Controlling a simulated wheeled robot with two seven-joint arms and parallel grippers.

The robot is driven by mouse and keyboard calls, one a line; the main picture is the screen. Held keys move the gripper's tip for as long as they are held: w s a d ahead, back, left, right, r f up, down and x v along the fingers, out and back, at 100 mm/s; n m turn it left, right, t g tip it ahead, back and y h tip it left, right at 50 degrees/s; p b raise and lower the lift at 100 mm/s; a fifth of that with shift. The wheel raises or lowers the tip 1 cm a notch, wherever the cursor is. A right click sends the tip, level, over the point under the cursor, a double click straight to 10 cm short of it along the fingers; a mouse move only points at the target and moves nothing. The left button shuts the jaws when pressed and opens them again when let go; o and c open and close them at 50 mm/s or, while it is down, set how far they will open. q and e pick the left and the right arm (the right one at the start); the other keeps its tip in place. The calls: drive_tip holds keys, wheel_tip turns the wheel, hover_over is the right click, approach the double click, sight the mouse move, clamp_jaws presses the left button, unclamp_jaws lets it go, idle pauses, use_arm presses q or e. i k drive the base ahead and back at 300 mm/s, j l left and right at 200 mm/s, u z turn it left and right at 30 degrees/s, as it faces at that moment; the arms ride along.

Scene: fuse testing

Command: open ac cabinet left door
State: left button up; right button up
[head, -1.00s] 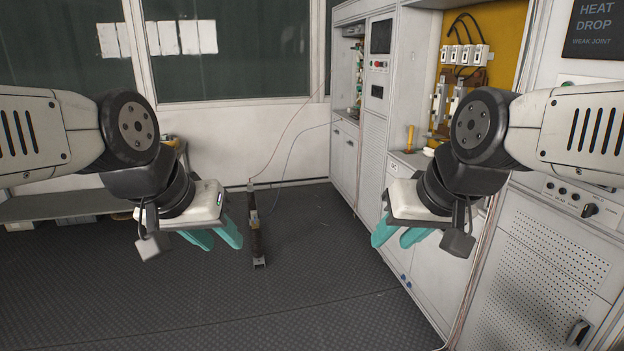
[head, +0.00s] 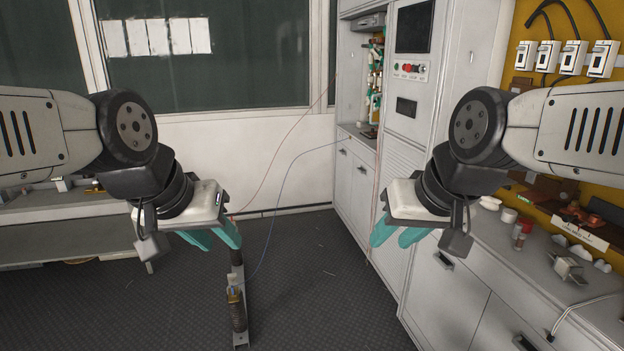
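White cabinets run along the right side. The far bay has a pair of closed lower doors, a left one (head: 343,178) and a right one (head: 362,192). Beside it stands a tall panel with a dark screen (head: 414,27) and buttons. I see no label telling which is the AC cabinet. My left gripper (head: 216,238) hangs empty over the floor, its teal fingers apart. My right gripper (head: 394,237) is also empty with fingers apart, in front of the cabinets in the picture. Neither visibly touches a door.
A counter (head: 500,262) at the right holds small parts below a yellow board (head: 530,88) with switches. A dark upright device (head: 237,305) with thin wires stands on the floor ahead. A bench (head: 60,242) is at the left.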

sight(344, 159)
drive_tip(key=i, duration=4.25)
drive_tip(key=i+l+u, duration=0.15)
drive_tip(key=i+u, duration=0.15)
drive_tip(key=i, duration=0.4)
